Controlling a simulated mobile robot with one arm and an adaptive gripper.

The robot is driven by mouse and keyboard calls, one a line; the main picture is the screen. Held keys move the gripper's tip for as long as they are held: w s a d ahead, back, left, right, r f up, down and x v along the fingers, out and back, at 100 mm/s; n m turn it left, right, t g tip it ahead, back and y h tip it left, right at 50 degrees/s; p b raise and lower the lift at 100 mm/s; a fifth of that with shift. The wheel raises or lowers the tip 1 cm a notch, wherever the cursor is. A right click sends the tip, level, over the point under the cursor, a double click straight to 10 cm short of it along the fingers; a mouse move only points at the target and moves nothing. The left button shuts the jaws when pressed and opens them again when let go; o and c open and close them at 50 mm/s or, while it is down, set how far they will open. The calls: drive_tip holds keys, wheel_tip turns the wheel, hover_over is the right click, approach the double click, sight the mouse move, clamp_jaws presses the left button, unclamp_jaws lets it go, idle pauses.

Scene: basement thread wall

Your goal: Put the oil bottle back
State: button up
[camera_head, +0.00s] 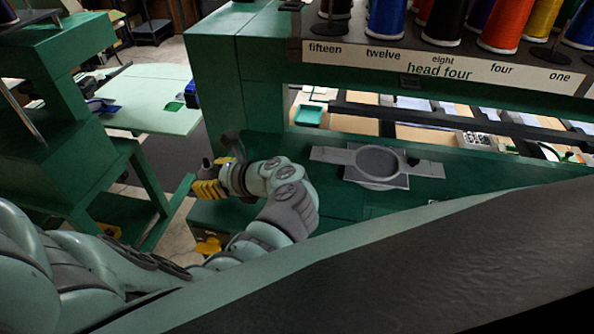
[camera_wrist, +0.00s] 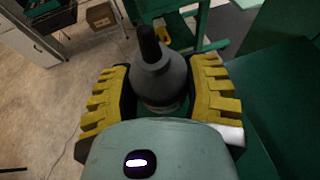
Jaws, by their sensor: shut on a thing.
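The oil bottle (camera_wrist: 160,79) is dark grey with a black nozzle. In the wrist view it sits between the two yellow ridged fingers of my gripper (camera_wrist: 163,84), which is shut on it. In the head view my gripper (camera_head: 210,182) is over the left end of the green ledge, and little of the bottle can be made out there. A grey bracket with a round, empty ring (camera_head: 378,164) lies on the ledge, to the right of my gripper and apart from it.
The green ledge (camera_head: 325,192) is clear between my gripper and the bracket. A rack above holds several coloured thread spools (camera_head: 507,24) over a label strip (camera_head: 440,67). A green stand (camera_head: 62,155) is at left, with a pale green table (camera_head: 150,97) behind it.

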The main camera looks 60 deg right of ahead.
drive_tip(key=shift+s+f, duration=0.1)
drive_tip(key=shift+f, duration=1.45)
drive_tip(key=o, duration=1.2)
drive_tip(key=shift+f, duration=0.1)
drive_tip(key=shift+c, duration=0.2)
drive_tip(key=b+v, duration=0.2)
drive_tip(key=v, duration=1)
drive_tip(key=shift+s, duration=0.1)
